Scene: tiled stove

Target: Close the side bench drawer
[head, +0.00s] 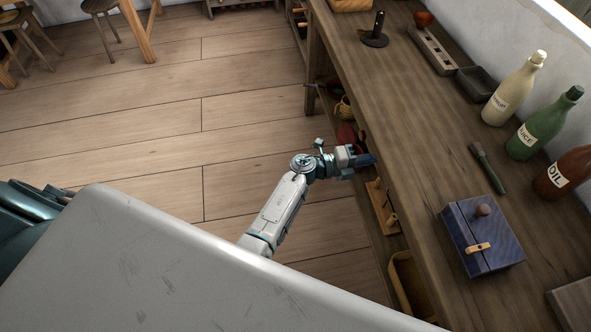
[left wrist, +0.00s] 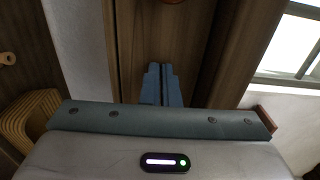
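My left gripper (head: 368,160) reaches in from the left to the front edge of the long wooden bench (head: 395,115). In the left wrist view its two blue fingers (left wrist: 160,84) lie side by side, shut with nothing seen between them, and point at brown wood (left wrist: 185,50). I cannot tell whether they touch it. A narrow wooden tray-like part (head: 382,207) shows below the bench edge just nearer than the gripper; I cannot tell whether it is the drawer or a shelf item. The drawer front is not clearly seen. My right gripper is out of view.
On the bench stand a blue box (head: 482,236), several bottles such as the green one (head: 545,125), and a black holder (head: 375,32). A yellow basket (head: 408,283) and a mug (head: 343,107) sit below. The floor (head: 130,120) left of the bench is clear; stools stand beyond.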

